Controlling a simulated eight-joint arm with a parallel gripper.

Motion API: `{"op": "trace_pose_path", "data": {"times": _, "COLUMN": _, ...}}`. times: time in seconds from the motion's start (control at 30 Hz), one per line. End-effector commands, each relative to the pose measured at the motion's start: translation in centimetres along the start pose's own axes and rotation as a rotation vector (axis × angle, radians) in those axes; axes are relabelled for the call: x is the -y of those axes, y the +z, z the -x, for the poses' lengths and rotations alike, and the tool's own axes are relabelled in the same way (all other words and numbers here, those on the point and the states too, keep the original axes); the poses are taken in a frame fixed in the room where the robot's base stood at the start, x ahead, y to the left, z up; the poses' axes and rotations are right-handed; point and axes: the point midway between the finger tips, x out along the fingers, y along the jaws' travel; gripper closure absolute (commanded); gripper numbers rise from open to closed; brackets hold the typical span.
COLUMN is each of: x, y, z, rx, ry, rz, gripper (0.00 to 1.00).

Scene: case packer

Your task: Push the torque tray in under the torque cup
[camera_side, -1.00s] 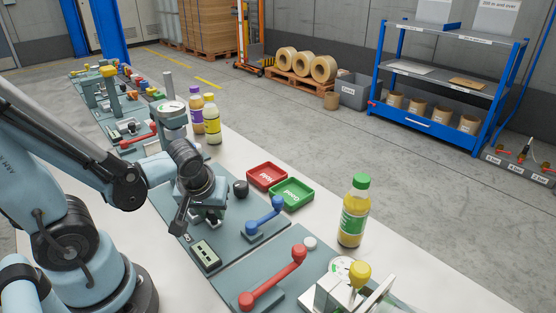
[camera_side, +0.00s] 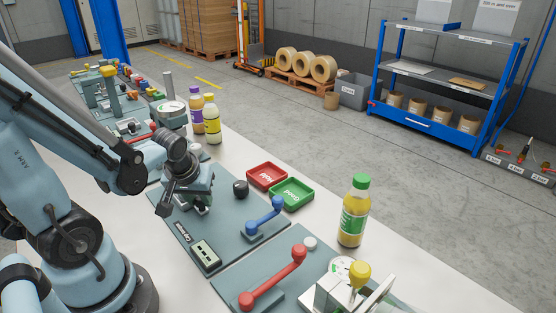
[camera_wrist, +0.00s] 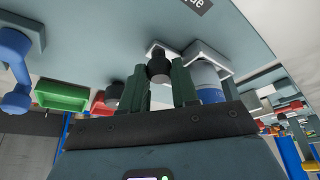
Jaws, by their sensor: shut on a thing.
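My gripper (camera_side: 201,207) is low over the grey-green panel with the "Torque" label (camera_side: 183,232) in the side view; its body hides most of what it holds. In the wrist view its dark green fingers (camera_wrist: 160,88) are closed around a black knob (camera_wrist: 158,62). A pale-edged piece behind the knob looks like the torque tray (camera_wrist: 172,48), partly hidden. A white cylinder with a blue band (camera_wrist: 207,78) stands just right of the right finger, by a pale bracket (camera_wrist: 205,54). I cannot tell whether it is the torque cup, or how the tray lies under it.
A blue lever (camera_side: 265,217), a red lever (camera_side: 275,278) and a black round knob (camera_side: 240,188) stand right of my gripper. Red (camera_side: 266,176) and green (camera_side: 291,193) trays and a green-capped bottle (camera_side: 354,212) are farther right. A dial post (camera_side: 172,110) stands behind.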

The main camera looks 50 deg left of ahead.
Motion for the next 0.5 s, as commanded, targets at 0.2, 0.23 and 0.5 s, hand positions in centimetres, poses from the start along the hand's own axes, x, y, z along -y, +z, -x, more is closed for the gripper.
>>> {"op": "trace_pose_path", "data": {"times": 0.2, "x": 0.35, "y": -0.45, "z": -0.03, "rx": -0.014, "ry": -0.014, "rz": 0.001, "gripper": 0.63}}
{"op": "trace_pose_path", "data": {"times": 0.23, "x": 0.35, "y": -0.43, "z": -0.03, "rx": -0.013, "ry": -0.014, "rz": 0.001, "gripper": 0.59}}
{"op": "trace_pose_path", "data": {"times": 0.5, "x": 0.29, "y": -0.27, "z": -0.01, "rx": -0.009, "ry": -0.012, "rz": 0.001, "gripper": 0.46}}
